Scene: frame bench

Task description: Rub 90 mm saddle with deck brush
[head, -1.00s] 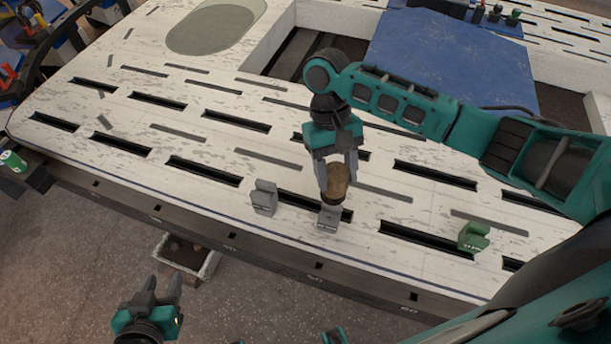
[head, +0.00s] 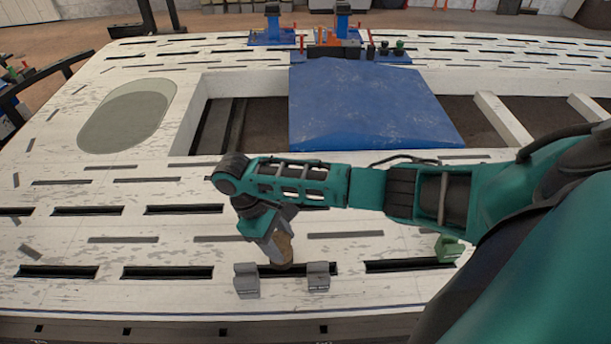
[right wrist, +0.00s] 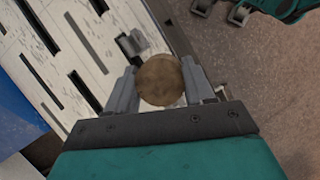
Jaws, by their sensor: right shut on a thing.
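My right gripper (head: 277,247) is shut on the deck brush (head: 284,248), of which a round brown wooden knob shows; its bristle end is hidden. The knob also shows between the fingers in the right wrist view (right wrist: 160,81). The brush is between two grey saddles, the left one (head: 246,281) and the right one (head: 318,277), which stand on the white slotted bench. I cannot tell whether it touches either. A green saddle (head: 449,249) stands farther right. No size marking is readable. My left gripper (right wrist: 220,12) is open and empty, beyond the bench's front edge.
The white bench (head: 60,238) has several dark slots and large openings at the back. A blue sheet (head: 365,110) lies across the middle opening. A grey-green oval (head: 125,120) is at the left. Blue stands (head: 342,38) and small items are at the far edge.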

